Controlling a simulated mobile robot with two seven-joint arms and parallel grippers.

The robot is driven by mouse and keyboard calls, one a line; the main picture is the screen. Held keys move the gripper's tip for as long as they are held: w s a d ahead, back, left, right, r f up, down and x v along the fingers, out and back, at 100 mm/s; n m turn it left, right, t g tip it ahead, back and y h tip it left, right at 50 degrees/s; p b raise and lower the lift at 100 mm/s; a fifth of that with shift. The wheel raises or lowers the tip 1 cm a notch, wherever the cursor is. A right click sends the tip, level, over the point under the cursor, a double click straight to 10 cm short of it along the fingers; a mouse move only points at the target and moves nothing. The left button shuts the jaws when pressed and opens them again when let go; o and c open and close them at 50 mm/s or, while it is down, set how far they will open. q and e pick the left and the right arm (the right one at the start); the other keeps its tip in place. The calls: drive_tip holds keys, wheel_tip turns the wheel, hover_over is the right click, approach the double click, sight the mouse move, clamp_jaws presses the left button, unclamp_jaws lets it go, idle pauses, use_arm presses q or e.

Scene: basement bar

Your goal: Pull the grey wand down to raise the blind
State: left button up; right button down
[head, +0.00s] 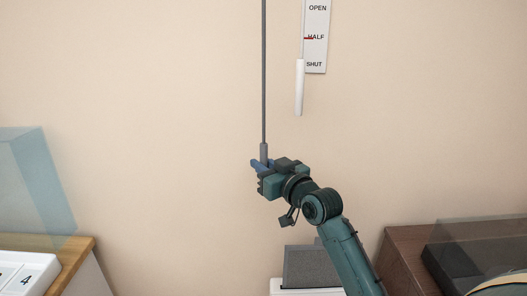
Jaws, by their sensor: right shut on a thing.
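The grey wand (264,80) hangs straight down from the top edge of the head view, in front of the beige wall. Its thicker grey lower end (264,152) goes into the jaws of my right gripper (262,168), which is shut on it. My right arm reaches up to it from the lower right. The blind itself is not in view. A white sign (316,52) reads OPEN, HALF and SHUT from top to bottom, with a red mark (308,38) level with HALF. My left gripper is not in view.
A white rod (299,88) hangs by the sign, right of the wand. A wooden-topped counter (80,250) with a translucent blue panel (35,185) is at lower left. A dark brown cabinet (400,250) is at lower right. The wall around the wand is clear.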

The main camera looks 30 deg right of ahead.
drive_tip(key=shift+f+b, duration=0.4)
drive_tip(key=shift+f, duration=1.1)
drive_tip(key=c, duration=1.4)
unclamp_jaws()
drive_tip(key=shift+s, duration=0.1)
drive_tip(key=s, duration=0.4)
drive_tip(key=s+d, duration=0.1)
drive_tip(key=s, duration=0.8)
drive_tip(key=shift+d+b, duration=0.35)
drive_tip(key=shift+d, duration=0.05)
